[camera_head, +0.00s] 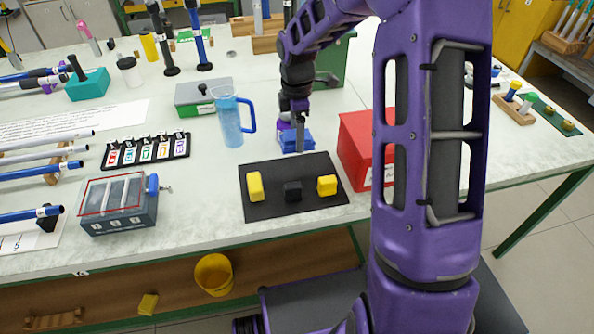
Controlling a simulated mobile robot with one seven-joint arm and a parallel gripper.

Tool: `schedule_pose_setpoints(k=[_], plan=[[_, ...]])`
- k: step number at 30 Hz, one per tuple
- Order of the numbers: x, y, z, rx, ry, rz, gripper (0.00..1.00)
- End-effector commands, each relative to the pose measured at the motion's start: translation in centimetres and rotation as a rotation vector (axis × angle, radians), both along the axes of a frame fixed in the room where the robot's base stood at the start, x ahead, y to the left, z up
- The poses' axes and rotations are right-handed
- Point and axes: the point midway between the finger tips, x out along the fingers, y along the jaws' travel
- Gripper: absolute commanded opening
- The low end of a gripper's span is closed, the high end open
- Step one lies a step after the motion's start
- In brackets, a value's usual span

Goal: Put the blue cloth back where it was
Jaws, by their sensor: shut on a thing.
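The blue cloth (291,145) is a small folded bundle just behind the far edge of the black mat (263,212). My purple gripper (298,132) points down onto it from above and is shut on it. The fingertips are partly hidden against the cloth. I cannot tell whether the cloth rests on the table or hangs just above it.
The mat holds two yellow blocks (255,186) and a black block (292,192). A blue jug (229,120) stands left of the cloth, and a red box (355,150) stands close on its right. A grey-green case (197,103) is behind the jug. Bare table lies left of the mat.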

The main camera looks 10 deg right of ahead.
Motion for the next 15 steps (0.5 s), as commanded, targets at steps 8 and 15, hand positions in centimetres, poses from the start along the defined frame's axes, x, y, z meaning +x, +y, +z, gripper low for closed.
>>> schedule_pose_setpoints(k=[8,15], plan=[[0.0,0.0,-4.9,0.000,0.005,0.019,0.20],[0.0,0.0,-6.9,0.000,0.002,0.018,0.20]])
